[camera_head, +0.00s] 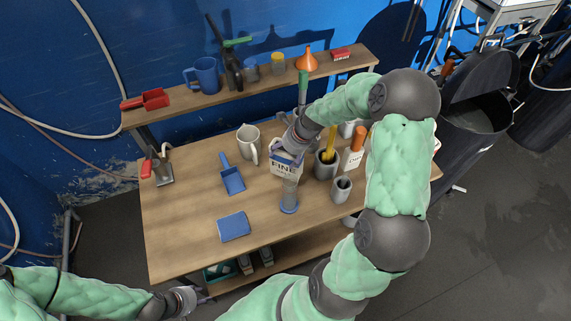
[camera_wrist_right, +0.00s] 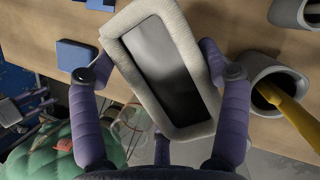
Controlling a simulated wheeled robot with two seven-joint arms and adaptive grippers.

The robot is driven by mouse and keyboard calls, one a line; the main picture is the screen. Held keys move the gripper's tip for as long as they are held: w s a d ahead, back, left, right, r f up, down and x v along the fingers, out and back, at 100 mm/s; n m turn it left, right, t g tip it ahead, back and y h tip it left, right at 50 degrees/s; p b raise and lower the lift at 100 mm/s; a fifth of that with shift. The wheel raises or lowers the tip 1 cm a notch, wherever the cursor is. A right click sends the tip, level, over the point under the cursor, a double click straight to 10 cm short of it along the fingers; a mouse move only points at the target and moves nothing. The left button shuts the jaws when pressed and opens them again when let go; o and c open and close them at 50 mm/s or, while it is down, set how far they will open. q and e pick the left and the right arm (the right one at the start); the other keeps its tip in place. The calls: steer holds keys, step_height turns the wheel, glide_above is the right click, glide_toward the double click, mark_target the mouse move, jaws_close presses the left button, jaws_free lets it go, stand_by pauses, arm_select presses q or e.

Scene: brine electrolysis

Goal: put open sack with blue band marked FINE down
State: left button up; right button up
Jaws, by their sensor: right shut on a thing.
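The pale sack marked FINE (camera_head: 286,166) is in the middle of the table in the head view, upright, with its label towards me. My right gripper (camera_head: 286,148) is shut on it from above. In the right wrist view the sack's open mouth (camera_wrist_right: 120,62) shows a thick pale rim and a grey inside, with fingers on both sides.
On the wooden table (camera_head: 185,222) a blue scoop (camera_head: 232,180), a blue pad (camera_head: 233,226) and a white jug (camera_head: 249,143) stand left of the sack. Grey pots (camera_head: 341,190) crowd its right. A shelf (camera_head: 230,92) runs behind. The table's front left is clear.

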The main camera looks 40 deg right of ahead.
mark_target(285, 163)
steer(key=shift+f+b, duration=0.7)
steer(key=shift+f, duration=2)
steer(key=shift+f, duration=0.15)
steer(key=o, duration=1.7)
steer(key=p+v, duration=0.2)
steer(key=v, duration=1)
